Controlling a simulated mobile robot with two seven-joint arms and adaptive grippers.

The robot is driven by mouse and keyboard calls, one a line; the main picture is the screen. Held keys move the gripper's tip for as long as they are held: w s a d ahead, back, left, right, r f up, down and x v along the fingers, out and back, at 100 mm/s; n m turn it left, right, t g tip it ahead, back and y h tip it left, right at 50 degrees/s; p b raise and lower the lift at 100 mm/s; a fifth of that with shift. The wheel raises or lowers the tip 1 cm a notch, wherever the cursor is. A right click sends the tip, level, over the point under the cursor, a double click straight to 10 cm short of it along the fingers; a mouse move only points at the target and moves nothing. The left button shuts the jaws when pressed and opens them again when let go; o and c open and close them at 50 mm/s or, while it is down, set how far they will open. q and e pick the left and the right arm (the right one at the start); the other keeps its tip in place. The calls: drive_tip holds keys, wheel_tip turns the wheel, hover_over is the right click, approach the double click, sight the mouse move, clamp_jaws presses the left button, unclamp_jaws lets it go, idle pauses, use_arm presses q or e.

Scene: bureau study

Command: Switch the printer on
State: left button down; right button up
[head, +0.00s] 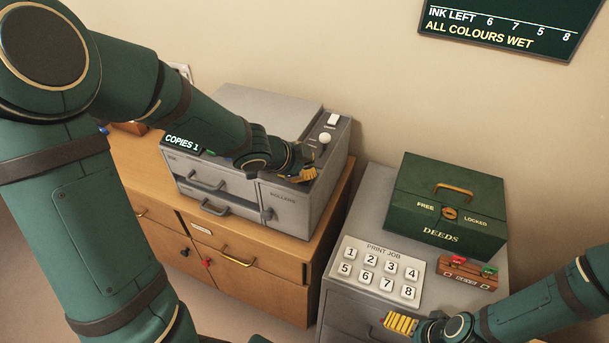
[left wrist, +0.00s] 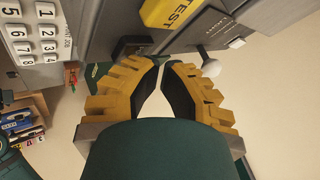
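The grey printer (head: 255,190) stands on a wooden cabinet, with a "COPIES 1" display at its left. A white switch (head: 332,120) and a round white knob (head: 324,137) sit on its top right. In the left wrist view the knob (left wrist: 209,65) shows just beyond one finger, and the switch (left wrist: 237,42) is farther right. A yellow TEST button (left wrist: 178,14) lies ahead. My left gripper (head: 303,175) is over the printer's right front; its fingertips nearly meet, with nothing seen between them. My right gripper (head: 398,323) is low by the grey cabinet, its fingers seen as one block.
A PRINT JOB keypad (head: 378,271) with numbered keys lies on the grey cabinet (head: 374,192). A green DEEDS box (head: 450,205) and a small wooden block with red and green pieces (head: 467,272) are there too. A dark sign (head: 510,25) hangs on the wall.

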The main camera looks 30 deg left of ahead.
use_arm(q)
drive_tip(key=shift+r, duration=0.15)
use_arm(e)
drive_tip(key=shift+r, duration=0.2)
use_arm(q)
drive_tip(key=shift+r+p, duration=0.7)
drive_tip(key=shift+p, duration=0.2)
use_arm(e)
drive_tip(key=shift+r, duration=0.75)
use_arm(q)
drive_tip(key=shift+r, duration=0.15)
wheel_tip(320, 180, up, 6)
drive_tip(key=p, duration=0.6)
use_arm(e)
wheel_tip(320, 180, up, 6)
drive_tip(key=w, duration=0.2)
drive_tip(key=shift+d+r+t, duration=0.15)
drive_tip(key=shift+d+t, duration=0.05)
drive_tip(key=shift+t, duration=0.1)
drive_tip(key=shift+s, duration=0.1)
